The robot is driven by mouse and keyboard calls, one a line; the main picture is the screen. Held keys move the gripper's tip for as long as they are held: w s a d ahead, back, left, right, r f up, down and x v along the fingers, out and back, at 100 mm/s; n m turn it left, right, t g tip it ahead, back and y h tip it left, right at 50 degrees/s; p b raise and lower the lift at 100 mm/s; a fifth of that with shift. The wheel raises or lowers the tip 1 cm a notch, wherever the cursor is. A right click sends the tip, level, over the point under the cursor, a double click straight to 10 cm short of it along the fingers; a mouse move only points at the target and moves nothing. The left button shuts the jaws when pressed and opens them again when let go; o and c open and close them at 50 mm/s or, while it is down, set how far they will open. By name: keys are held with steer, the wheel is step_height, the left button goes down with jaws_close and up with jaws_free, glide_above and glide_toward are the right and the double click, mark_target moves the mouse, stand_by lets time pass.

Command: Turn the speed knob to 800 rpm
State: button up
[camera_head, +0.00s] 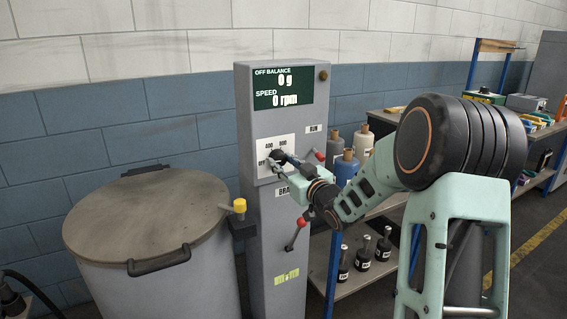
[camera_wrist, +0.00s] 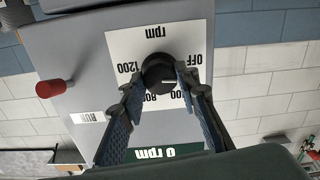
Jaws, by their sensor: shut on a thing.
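The speed knob (camera_wrist: 159,70) is a round black dial on a white scale plate (camera_wrist: 120,45) marked OFF, 400, 800 and 1200. In the wrist view the plate is upside down. My gripper (camera_wrist: 158,88) has its two dark fingers on either side of the knob, closed against it. A light mark on the knob seems to lie toward the OFF side, but the fingers partly hide it. The display (camera_head: 283,87) on the grey column reads "OFF BALANCE 0 g" and "SPEED 0 rpm". In the head view my gripper (camera_head: 281,162) covers much of the knob.
A red-knobbed lever (camera_head: 298,231) stands low on the column (camera_head: 268,235), below a partly hidden brake label. Another red knob (camera_wrist: 50,88) is beside the plate. A large lidded drum (camera_head: 150,220) is at left. A shelf with bottles (camera_head: 362,140) is behind my arm.

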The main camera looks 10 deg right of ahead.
steer(key=m+p, duration=0.2)
steer(key=m, duration=0.4)
steer(key=m+p, duration=0.3)
steer(key=m, duration=0.2)
steer(key=shift+r+m, duration=0.1)
steer(key=shift+m, duration=0.2)
steer(key=m+p, duration=0.3)
steer(key=m, duration=0.3)
steer(key=shift+p, duration=0.3)
steer(key=shift+m+p, duration=0.95)
steer(key=shift+m, duration=1.45)
steer(key=o, duration=1.2)
steer(key=shift+c, duration=0.2)
